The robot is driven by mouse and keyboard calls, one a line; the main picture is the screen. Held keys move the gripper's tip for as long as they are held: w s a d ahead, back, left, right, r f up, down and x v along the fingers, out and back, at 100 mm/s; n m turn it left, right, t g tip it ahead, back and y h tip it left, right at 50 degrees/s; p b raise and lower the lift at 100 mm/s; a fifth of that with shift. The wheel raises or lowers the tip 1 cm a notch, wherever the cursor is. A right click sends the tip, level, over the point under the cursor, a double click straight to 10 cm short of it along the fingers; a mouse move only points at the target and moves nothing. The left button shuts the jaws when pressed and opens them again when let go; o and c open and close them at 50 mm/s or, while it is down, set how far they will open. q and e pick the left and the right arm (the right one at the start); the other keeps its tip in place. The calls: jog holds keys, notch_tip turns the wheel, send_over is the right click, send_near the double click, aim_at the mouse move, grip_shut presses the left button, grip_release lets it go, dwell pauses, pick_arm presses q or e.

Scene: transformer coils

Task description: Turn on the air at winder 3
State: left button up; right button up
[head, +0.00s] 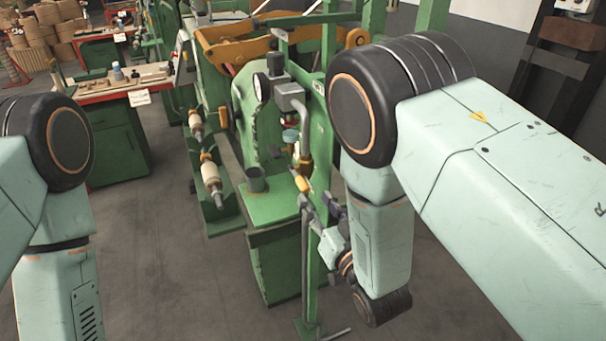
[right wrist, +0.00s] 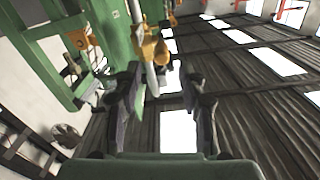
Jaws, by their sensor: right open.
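A green winding machine (head: 255,115) stands in the middle of the head view. On its green post (head: 318,140) runs an air line with a round gauge (head: 262,87) and a grey box (head: 290,97). Lower on the line is a small yellow valve handle (head: 302,184); yellow parts of the fitting (right wrist: 150,48) also show in the right wrist view. My right gripper (head: 320,203) is open, just below the handle and beside the post. In the right wrist view its fingers (right wrist: 162,75) are apart, with the yellow fitting beyond their tips. My left gripper is out of view.
A white tag (head: 318,88) on the post is too small to read. A dark cup (head: 255,179) stands on the machine's green ledge. Spindles with pale rollers (head: 211,175) are left of it. A green workbench (head: 108,130) stands further left, with open floor between.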

aim_at(307, 191)
jog(key=x, duration=0.6)
jog(key=shift+s+a+p, duration=0.1)
jog(key=shift+a+p, duration=0.1)
jog(key=shift+p, duration=0.2)
jog(key=shift+w+f, duration=0.1)
jog(key=shift+w, duration=0.65)
jog(key=shift+a, duration=0.1)
jog(key=shift+a, duration=0.1)
jog(key=shift+c, duration=1.4)
grip_shut()
